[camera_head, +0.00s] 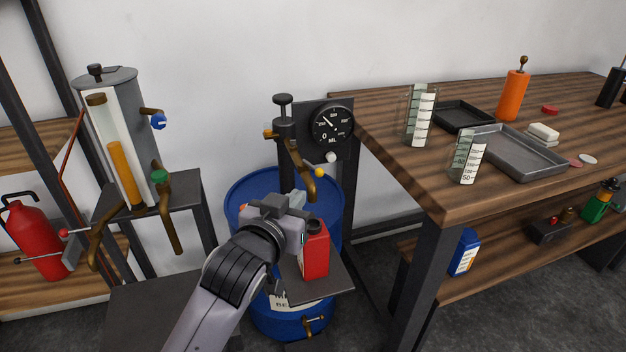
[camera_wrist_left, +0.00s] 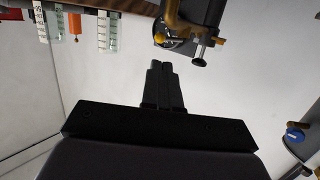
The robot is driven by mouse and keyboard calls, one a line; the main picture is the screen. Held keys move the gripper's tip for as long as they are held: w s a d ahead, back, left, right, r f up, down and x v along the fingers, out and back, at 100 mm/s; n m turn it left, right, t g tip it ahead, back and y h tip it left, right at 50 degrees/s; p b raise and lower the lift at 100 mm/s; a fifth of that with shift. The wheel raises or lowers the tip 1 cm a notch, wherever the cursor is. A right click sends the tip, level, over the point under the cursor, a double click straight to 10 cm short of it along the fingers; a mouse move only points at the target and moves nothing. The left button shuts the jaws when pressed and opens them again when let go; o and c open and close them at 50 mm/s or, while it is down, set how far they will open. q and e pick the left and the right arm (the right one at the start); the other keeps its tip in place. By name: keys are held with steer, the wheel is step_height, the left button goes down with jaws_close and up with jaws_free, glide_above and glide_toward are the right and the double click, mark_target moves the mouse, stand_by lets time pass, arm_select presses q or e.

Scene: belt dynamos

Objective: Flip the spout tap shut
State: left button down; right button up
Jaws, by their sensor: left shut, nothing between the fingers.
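The brass spout (camera_head: 298,163) hangs from the pump head on the blue drum. The spout tap, with a yellow ball end (camera_head: 320,172), sits near the spout's lower end. The brass spout (camera_wrist_left: 172,14) and yellow ball (camera_wrist_left: 159,38) also show at the top of the left wrist view. My left gripper (camera_head: 297,199) is below the spout, in front of the drum. In the left wrist view its dark fingers (camera_wrist_left: 164,84) are together and empty, apart from the ball. My right gripper is not in view.
A red can (camera_head: 315,252) stands on a small platform (camera_head: 325,287) beside my left gripper. The blue drum (camera_head: 260,187) is behind it. A round dial (camera_head: 332,125) is right of the pump. A wooden bench (camera_head: 400,178) stands at right, and a grey tank (camera_head: 122,90) at left.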

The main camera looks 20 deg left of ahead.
mark_target(318, 174)
arm_select(q)
steer(key=w, duration=0.3)
steer(key=w+f, duration=0.1)
steer(key=w, duration=0.2)
steer(key=w+f, duration=0.1)
steer(key=w, duration=0.2)
steer(key=shift+w+d, duration=0.25)
steer(key=shift+w, duration=0.05)
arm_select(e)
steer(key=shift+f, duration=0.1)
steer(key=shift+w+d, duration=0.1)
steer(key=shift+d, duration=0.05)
